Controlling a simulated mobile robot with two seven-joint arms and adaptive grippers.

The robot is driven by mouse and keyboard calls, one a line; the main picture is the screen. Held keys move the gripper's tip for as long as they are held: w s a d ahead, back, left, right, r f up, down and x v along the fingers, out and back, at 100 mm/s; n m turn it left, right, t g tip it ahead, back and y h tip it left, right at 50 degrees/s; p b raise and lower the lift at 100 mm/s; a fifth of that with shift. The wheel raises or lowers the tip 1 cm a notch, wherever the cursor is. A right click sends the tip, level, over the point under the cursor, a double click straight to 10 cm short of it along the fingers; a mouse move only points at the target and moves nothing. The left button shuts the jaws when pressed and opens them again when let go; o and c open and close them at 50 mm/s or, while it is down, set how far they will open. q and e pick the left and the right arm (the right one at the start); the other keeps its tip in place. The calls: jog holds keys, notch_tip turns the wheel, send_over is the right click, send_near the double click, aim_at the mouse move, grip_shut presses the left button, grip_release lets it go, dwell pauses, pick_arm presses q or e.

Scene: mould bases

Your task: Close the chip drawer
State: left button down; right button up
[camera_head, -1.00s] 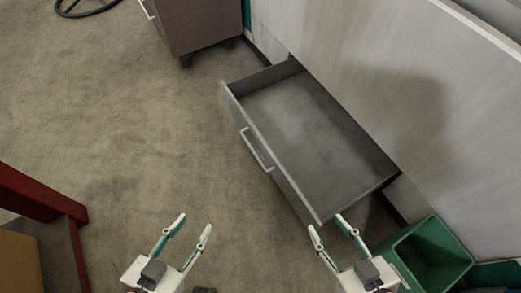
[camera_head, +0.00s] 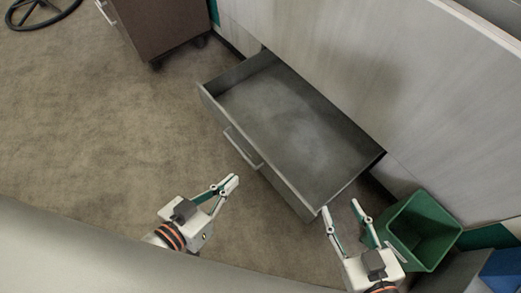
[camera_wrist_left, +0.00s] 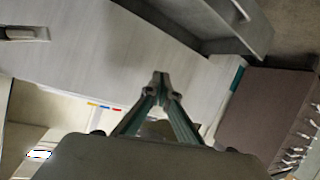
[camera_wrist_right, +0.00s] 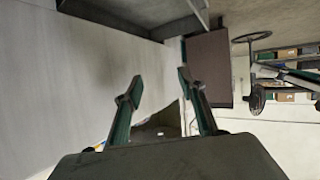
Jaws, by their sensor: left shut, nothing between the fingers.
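The chip drawer (camera_head: 290,120) is pulled out of the pale cabinet (camera_head: 330,45) and looks empty inside. Its front panel with a bar handle (camera_head: 243,148) faces the lower left. My left gripper (camera_head: 234,181) is shut and empty, a little below the handle in the picture and apart from it. In the left wrist view its fingertips (camera_wrist_left: 160,80) meet, with part of the drawer (camera_wrist_left: 225,25) at the top. My right gripper (camera_head: 340,206) is open and empty near the drawer's lower front corner. Its spread fingers (camera_wrist_right: 157,85) show in the right wrist view.
A green bin (camera_head: 423,232) stands to the right of my right gripper, by the cabinet. A brown wheeled pedestal (camera_head: 155,25) stands at the upper left, near a dark wheel-like base (camera_head: 40,10). The carpet (camera_head: 100,120) left of the drawer is clear.

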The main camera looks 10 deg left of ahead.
pick_arm(q)
jog(key=w+d+n+h+p, duration=0.1)
jog(key=w+d+n, duration=0.1)
jog(key=w, duration=0.2)
pick_arm(e)
jog(key=s+d+f+g+h+p, duration=0.2)
jog(key=s+d+f, duration=0.2)
jog(key=s+d, duration=0.15)
pick_arm(q)
jog(key=n+g+b, duration=0.5)
jog(key=n+b, duration=0.1)
jog(key=n, duration=2.3)
send_near(256, 152)
jog(key=shift+y, duration=0.3)
jog(key=x, duration=0.5)
jog(key=shift+s+d+f, duration=0.15)
jog(key=shift+s+f, duration=0.05)
jog(key=shift+s, duration=0.2)
jog(key=shift+w+d+r, duration=0.1)
jog(key=shift+w+d, duration=0.25)
jog(key=shift+w, duration=0.15)
pick_arm(e)
jog(key=shift+m+t+y, duration=0.6)
jog(key=shift+m+t, duration=0.3)
jog(key=w+a, duration=0.1)
jog(key=w+a+r, duration=0.1)
jog(key=a, duration=0.1)
jog(key=w+a+r, duration=0.1)
jog(key=shift+a+r, duration=0.2)
jog(key=shift+r, duration=0.05)
